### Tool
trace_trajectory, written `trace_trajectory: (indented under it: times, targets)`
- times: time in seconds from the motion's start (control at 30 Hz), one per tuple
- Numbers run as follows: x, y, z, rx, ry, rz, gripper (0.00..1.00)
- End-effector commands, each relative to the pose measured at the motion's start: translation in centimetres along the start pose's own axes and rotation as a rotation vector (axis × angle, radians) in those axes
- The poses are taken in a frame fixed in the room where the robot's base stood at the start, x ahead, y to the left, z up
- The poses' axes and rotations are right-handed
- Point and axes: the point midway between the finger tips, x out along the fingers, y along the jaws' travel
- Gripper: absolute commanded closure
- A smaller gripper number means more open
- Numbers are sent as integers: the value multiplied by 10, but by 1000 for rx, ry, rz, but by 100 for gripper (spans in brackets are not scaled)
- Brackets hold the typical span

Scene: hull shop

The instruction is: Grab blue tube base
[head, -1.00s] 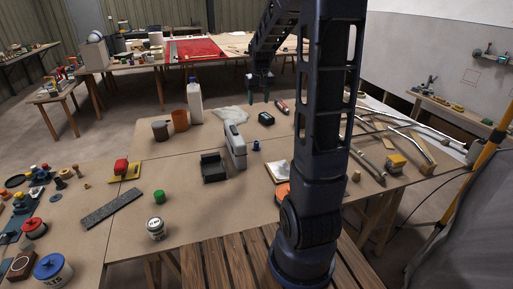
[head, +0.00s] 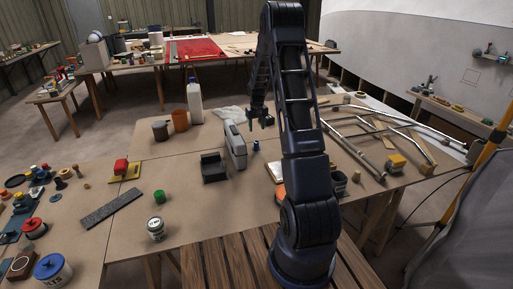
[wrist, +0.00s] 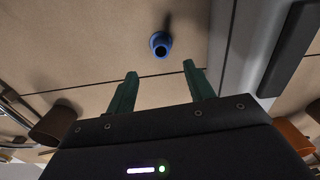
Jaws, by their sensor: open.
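The blue tube base (head: 256,145) is a small blue piece standing on the wooden table, just right of a grey upright case. In the wrist view the blue tube base (wrist: 160,44) shows a round rim with a dark opening, ahead of the fingertips and between their lines. My gripper (head: 262,122) hangs above the table near it. In the wrist view my gripper (wrist: 157,70) has two green fingers spread apart with nothing between them.
The grey case (head: 235,146) stands close to the left of the blue piece; it also shows in the wrist view (wrist: 246,50). Metal tubes (head: 375,130) lie on the right.

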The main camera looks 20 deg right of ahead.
Motion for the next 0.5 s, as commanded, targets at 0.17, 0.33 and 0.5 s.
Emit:
trace_trajectory:
  times: [0.17, 0.33, 0.5]
  targets:
    - [14, 2, -4, -1, -6, -1, 47]
    - [30, 2, -4, -1, -8, -1, 47]
    - [55, 2, -4, -1, -8, -1, 47]
